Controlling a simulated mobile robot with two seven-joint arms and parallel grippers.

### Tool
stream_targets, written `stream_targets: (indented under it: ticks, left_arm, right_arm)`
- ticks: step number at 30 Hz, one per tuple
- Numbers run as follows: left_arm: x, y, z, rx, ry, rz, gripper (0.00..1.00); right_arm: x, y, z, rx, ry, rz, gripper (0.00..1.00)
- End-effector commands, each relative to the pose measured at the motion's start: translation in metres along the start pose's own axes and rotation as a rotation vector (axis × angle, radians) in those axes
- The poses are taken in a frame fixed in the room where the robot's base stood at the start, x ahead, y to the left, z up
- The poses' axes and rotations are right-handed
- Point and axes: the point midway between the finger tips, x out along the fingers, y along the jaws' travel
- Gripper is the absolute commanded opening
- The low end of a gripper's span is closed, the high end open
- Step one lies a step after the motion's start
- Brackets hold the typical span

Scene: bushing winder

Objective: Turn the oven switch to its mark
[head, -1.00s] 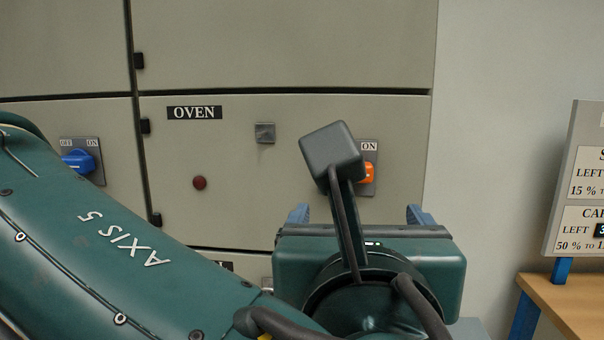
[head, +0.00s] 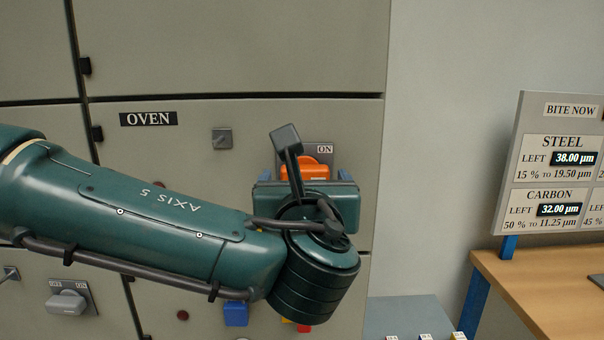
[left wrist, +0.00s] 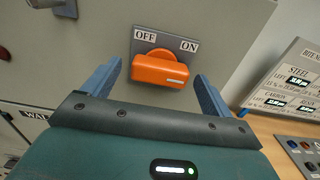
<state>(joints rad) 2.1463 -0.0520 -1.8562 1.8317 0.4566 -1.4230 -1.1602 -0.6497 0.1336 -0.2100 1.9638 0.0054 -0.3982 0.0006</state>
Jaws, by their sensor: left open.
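The oven switch (head: 305,167) is an orange knob on a grey plate, on the cabinet panel labelled OVEN. In the left wrist view the orange knob (left wrist: 160,69) lies nearly level, with a pale mark on its right end. OFF is printed at its upper left and ON at its upper right. My left gripper (left wrist: 160,75) is open, with one blue finger on each side of the knob and gaps visible between. In the head view my left gripper (head: 306,178) faces the panel, and its body hides the knob's lower part. My right gripper is not in view.
A grey switch (head: 67,301) sits at lower left and a blue one (head: 235,314) below my arm. The wall between cabinet and board is clear.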

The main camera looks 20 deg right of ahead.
Motion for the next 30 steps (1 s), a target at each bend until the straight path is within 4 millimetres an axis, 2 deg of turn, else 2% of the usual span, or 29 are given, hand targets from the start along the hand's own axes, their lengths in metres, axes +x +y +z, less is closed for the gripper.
stream_targets:
  ticks: [8,24,30]
  left_arm:
    - [0.0014,0.0,-0.0006,0.0,0.0,0.0,0.85]
    - [0.0011,0.0001,-0.0004,0.0,0.0,0.0,0.41]
    - [0.0011,0.0001,-0.0017,-0.012,0.001,0.0,0.41]
  right_arm:
    - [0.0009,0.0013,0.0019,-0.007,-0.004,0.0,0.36]
    - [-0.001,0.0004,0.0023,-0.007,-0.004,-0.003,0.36]
    - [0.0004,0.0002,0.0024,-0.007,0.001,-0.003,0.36]
